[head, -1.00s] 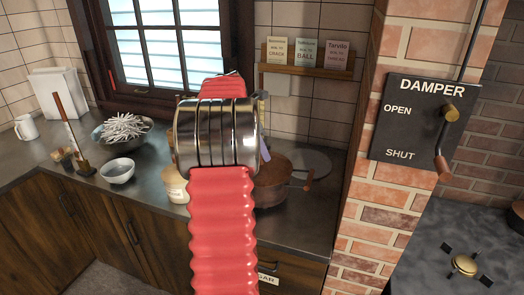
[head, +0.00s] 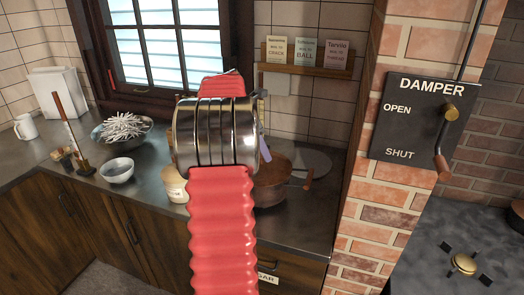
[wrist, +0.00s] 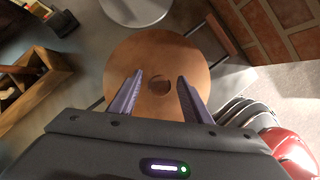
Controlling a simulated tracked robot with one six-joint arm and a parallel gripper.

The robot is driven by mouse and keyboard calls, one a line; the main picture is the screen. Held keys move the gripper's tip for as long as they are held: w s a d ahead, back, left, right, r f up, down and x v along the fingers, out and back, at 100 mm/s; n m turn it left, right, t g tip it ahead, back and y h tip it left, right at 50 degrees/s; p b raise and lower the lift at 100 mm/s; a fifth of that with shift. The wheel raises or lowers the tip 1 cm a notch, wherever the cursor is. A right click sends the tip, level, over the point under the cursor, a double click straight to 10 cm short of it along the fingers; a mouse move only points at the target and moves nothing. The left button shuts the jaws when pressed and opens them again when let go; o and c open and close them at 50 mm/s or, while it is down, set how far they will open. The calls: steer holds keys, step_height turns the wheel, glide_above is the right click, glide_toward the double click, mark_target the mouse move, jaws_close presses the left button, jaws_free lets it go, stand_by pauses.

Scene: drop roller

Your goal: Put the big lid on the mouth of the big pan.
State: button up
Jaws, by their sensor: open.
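A copper-brown pan (head: 272,188) stands on the counter, partly hidden behind my arm, in the head view. In the wrist view a round copper-brown surface (wrist: 160,55) fills the middle, with a small dark round spot at its centre. I cannot tell whether this is the pan's inside or a lid with a knob. My gripper (wrist: 157,82) is open above it, its two purple fingers on either side of the spot. One finger shows beside my arm in the head view. A grey disc (head: 312,160), possibly a lid, lies behind and right of the pan.
A brick pillar (head: 362,150) stands close on the right. A card rack (head: 306,70) hangs on the tiled wall behind. A jar (head: 174,187), a white bowl (head: 118,171) and a metal bowl (head: 124,130) stand to the left.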

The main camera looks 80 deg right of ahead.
steer(key=v, duration=1.1)
steer(key=shift+w+r, duration=0.15)
steer(key=shift+r, duration=0.15)
steer(key=shift+a, duration=0.15)
steer(key=w+a+r+m+t, duration=0.1)
steer(key=w+a+t, duration=0.1)
steer(key=w+a, duration=0.6)
steer(key=w+a+m+t, duration=0.1)
steer(key=w+a, duration=0.4)
steer(key=a, duration=0.8)
steer(key=w+a+r+m+t, duration=0.1)
steer(key=w+a+t, duration=0.1)
steer(key=w+a, duration=0.6)
steer(key=s+a+f+m+t+y, duration=0.1)
steer(key=s+a+f, duration=0.2)
steer(key=a, duration=0.7)
steer(key=s+a+f+m+t+y, duration=0.1)
steer(key=s+a+f+m, duration=0.1)
steer(key=a, duration=0.9)
steer(key=s+a+f+m+t, duration=0.2)
steer(key=s+a+f, duration=0.2)
steer(key=a, duration=0.7)
steer(key=shift+s+f+y, duration=0.2)
steer(key=shift+f+y, duration=0.2)
steer(key=shift+f, duration=0.5)
